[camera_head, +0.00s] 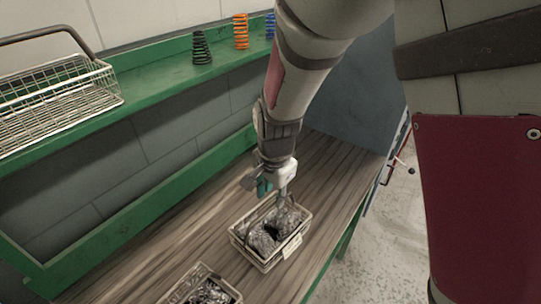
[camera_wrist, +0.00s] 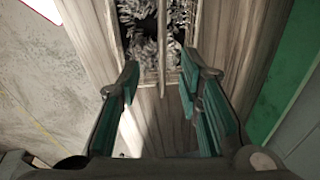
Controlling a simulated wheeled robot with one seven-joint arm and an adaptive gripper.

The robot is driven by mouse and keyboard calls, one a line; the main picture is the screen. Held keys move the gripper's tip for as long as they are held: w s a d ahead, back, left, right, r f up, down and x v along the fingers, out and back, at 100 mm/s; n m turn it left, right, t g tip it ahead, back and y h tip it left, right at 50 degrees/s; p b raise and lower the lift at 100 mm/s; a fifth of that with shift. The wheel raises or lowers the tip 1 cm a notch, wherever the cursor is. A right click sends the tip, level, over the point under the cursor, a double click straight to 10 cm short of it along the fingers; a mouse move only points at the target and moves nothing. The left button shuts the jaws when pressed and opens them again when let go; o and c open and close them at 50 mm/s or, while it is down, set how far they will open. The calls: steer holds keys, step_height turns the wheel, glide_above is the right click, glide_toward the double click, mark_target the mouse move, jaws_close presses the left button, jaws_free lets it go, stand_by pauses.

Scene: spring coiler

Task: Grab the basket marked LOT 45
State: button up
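A small wire basket (camera_head: 237,238) filled with grey metallic pieces stands on the wooden bench, with a pale tag (camera_head: 291,247) on its side; the tag's writing is too small to read. A second similar basket (camera_head: 172,298) is cut off at the bottom edge; no tag shows on it. My gripper (camera_head: 272,194) is just above the first basket. In the wrist view my gripper (camera_wrist: 159,66) is open, its teal-padded fingers apart. Nothing is visibly gripped.
An empty wire basket (camera_head: 50,104) with a raised handle stands on the green shelf (camera_head: 160,84) at left. Black, orange and blue springs stand on that shelf. A grey panel (camera_head: 352,115) rises behind.

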mark_target(271, 207)
steer(key=f, duration=0.2)
steer(key=w+f, duration=0.1)
steer(key=f, duration=0.2)
steer(key=w+f, duration=0.1)
steer(key=f, duration=0.2)
steer(key=shift+a+f, duration=0.15)
steer(key=shift+f, duration=0.05)
jaws_close()
steer(key=shift+r, duration=0.1)
